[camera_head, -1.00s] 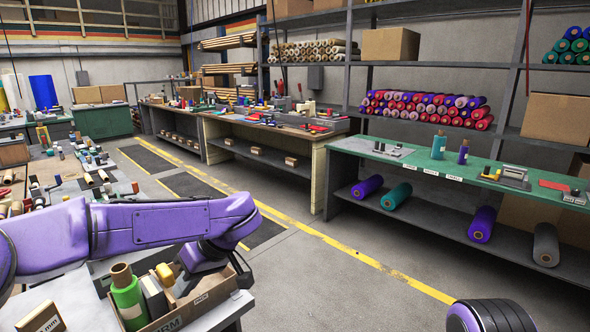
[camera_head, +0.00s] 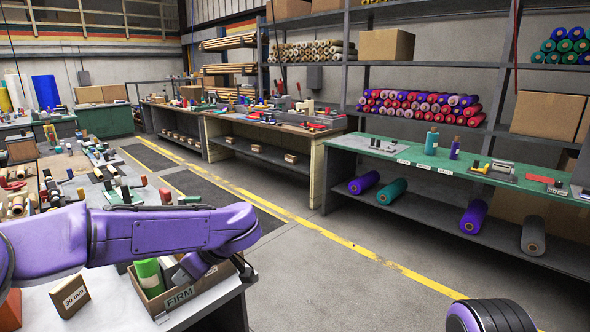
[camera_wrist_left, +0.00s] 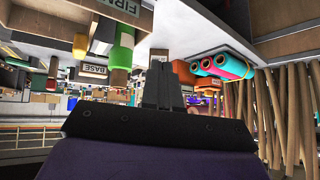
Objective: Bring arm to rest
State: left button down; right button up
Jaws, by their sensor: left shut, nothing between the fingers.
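My left arm, purple, reaches in from the left in the head view, bent down at the wrist. Its left gripper (camera_head: 183,274) points down at the open FIRM box (camera_head: 179,296), partly hidden behind the arm. In the left wrist view the dark fingers (camera_wrist_left: 163,84) are together with nothing between them. A green roll (camera_head: 149,277) stands in the FIRM box, its top hidden by my arm. My right gripper is in neither view.
A small 30 mm box (camera_head: 70,295) stands on the near table, left of the FIRM box. Tools and rolls crowd the table behind my arm. A green-topped bench (camera_head: 400,155) stands at right. The floor between (camera_head: 300,265) is clear.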

pick_arm(q)
jog(key=s+a+f+m+t+h, duration=0.1)
jog(key=s+f+m+t, duration=0.2)
jog(key=f, duration=0.9)
jog(key=s+f+t+h, duration=0.2)
jog(key=f+t, duration=0.3)
jog(key=f, duration=0.7)
jog(key=s+a+f+m+g, duration=0.1)
jog(key=s+f, duration=0.3)
jog(key=s, duration=0.5)
jog(key=s+a+f+m+g+h, duration=0.1)
jog(key=s+f, duration=0.4)
jog(key=s, duration=0.5)
jog(key=s+a+f+m+g+h, duration=0.1)
jog(key=s+a+f+g, duration=0.3)
jog(key=s, duration=0.6)
jog(key=shift+s+f+m, duration=0.2)
jog(key=shift+s+m, duration=0.05)
jog(key=shift+m, duration=0.55)
